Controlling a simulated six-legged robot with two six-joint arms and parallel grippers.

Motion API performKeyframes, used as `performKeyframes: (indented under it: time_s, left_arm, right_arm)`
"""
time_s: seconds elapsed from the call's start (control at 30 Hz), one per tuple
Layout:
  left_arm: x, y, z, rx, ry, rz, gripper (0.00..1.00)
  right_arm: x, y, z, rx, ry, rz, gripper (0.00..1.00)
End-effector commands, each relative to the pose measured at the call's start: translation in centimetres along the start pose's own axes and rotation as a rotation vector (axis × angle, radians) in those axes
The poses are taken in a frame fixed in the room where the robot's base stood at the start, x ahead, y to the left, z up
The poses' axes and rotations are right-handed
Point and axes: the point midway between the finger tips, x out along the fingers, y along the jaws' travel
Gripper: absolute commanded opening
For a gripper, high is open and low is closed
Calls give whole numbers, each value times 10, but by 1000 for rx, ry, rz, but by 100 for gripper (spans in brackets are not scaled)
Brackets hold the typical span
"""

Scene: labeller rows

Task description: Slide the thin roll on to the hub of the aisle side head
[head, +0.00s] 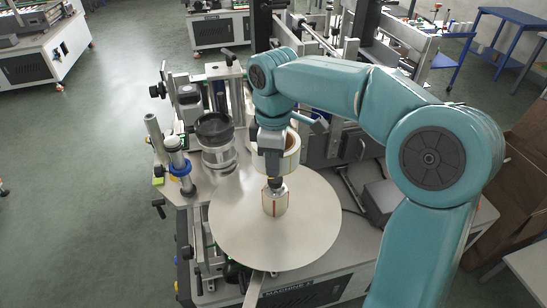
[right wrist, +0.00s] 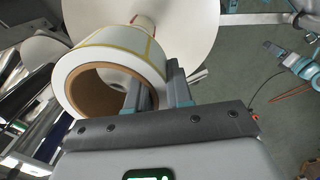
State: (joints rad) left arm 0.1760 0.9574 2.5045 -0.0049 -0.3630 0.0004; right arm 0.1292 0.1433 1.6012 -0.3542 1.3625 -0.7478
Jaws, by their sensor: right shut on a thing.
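My right gripper (head: 271,162) is shut on the wall of a white label roll (head: 291,156) with a brown cardboard core. In the right wrist view the roll (right wrist: 100,58) shows its open core, with one finger of the gripper (right wrist: 157,88) inside the core and the other outside. The roll is apart from a large pale disc (head: 240,235), above its far part in the head view. Which head is the aisle side one, I cannot tell. My left gripper is not in view.
A dark-topped clear cylinder (head: 217,145) and a post with a blue collar (head: 178,163) stand left of the disc. A grey box (head: 385,198) lies to its right. Other machines stand behind; the floor at left is clear.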

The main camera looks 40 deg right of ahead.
Motion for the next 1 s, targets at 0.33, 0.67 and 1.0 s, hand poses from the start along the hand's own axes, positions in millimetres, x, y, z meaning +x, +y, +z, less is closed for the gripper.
performKeyframes:
  time_s: [0.33, 0.67, 1.0]
  left_arm:
    - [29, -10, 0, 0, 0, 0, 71]
    - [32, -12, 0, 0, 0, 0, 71]
    - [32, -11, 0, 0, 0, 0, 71]
  right_arm:
    - [40, 0, 0, 0, 0, 0, 0]
    - [45, 0, 0, 0, 1, 1, 0]
    - [45, 0, 0, 0, 1, 1, 0]
